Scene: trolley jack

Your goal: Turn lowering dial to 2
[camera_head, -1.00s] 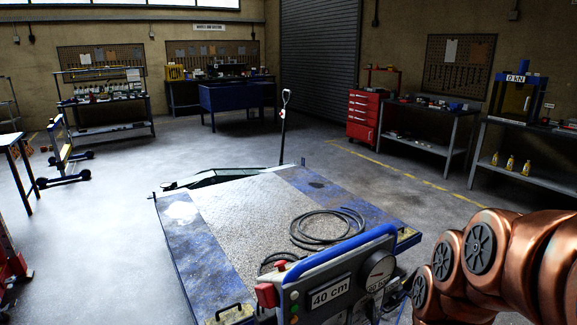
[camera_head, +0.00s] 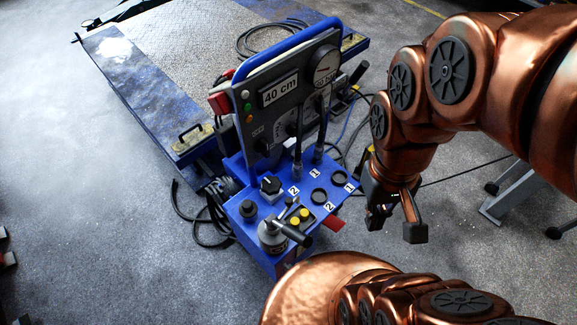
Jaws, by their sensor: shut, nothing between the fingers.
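A blue control box (camera_head: 240,228) stands in the middle of the view at the near end of the lift platform. On its top is a black dial-like knob (camera_head: 270,187) with a pale mark; its setting is too small to read. A second, round black knob (camera_head: 248,208) sits to its left. No lettering shows which one is the lowering dial.
Two upright levers (camera_head: 298,160), yellow buttons (camera_head: 300,218), a grey cylinder with a black handle (camera_head: 272,238) and a red tab (camera_head: 333,223) crowd the box. Behind rises a panel reading 40 cm (camera_head: 280,91) with a gauge (camera_head: 326,64). Hoses (camera_head: 205,215) lie on the floor.

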